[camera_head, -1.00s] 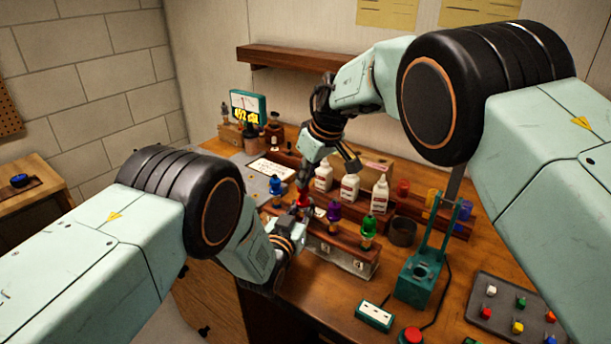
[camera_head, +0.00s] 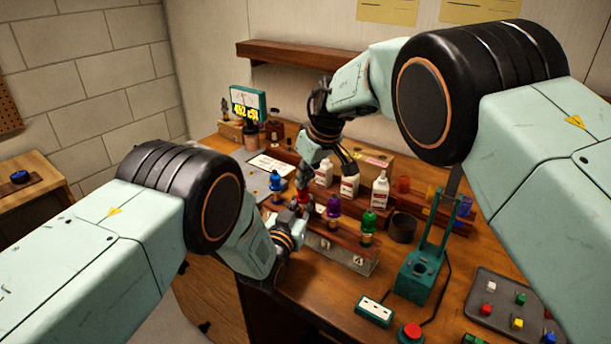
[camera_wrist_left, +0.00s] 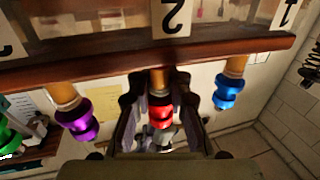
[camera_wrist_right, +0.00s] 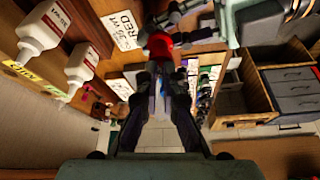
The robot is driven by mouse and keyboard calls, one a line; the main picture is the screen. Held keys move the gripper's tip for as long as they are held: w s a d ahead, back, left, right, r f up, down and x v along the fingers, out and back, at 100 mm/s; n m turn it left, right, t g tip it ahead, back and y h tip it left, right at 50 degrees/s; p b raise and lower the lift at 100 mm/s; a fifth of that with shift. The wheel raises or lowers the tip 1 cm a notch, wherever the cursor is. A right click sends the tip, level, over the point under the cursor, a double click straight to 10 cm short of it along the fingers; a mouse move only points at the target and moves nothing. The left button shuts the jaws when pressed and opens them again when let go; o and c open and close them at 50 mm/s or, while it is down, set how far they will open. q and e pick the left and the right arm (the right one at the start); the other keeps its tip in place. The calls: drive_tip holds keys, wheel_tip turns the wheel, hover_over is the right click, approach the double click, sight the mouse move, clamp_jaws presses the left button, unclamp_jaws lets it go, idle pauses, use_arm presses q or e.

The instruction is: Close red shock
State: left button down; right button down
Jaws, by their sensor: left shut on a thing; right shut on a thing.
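The red shock (camera_head: 303,196) stands in the wooden shock rack (camera_head: 352,232), between the blue shock (camera_head: 275,184) and the purple shock (camera_head: 333,207). A green shock (camera_head: 369,222) is at the rack's right end. My left gripper (camera_head: 299,212) reaches in from the front and is shut around the red shock, which sits between its fingers in the left wrist view (camera_wrist_left: 160,112). My right gripper (camera_head: 304,181) comes from above and is shut at the red shock's upper end. Its red part shows at the fingertips in the right wrist view (camera_wrist_right: 160,46). The exact contact is partly hidden.
White bottles (camera_head: 349,186) stand behind the rack. A teal press-like stand (camera_head: 418,270), a red button (camera_head: 411,332) and a grey tray of coloured blocks (camera_head: 500,300) are at the right. A lit display (camera_head: 248,106) stands at the back left.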

use_arm(q)
drive_tip(key=shift+s+a+f, duration=0.1)
drive_tip(key=shift+f, duration=0.05)
use_arm(e)
drive_tip(key=shift+m+t+h, duration=0.3)
drive_tip(key=shift+m+h, duration=0.1)
drive_tip(key=shift+m, duration=0.9)
drive_tip(key=shift+r, duration=0.1)
use_arm(q)
drive_tip(key=shift+f, duration=0.1)
use_arm(e)
drive_tip(key=c, duration=1.5)
unclamp_jaws()
use_arm(q)
drive_tip(key=shift+f, duration=0.1)
use_arm(e)
drive_tip(key=shift+r, duration=2.15)
drive_tip(key=o, duration=0.5)
drive_tip(key=shift+o, duration=0.2)
wheel_tip(320, 180, up, 10)
drive_tip(key=shift+w, duration=0.2)
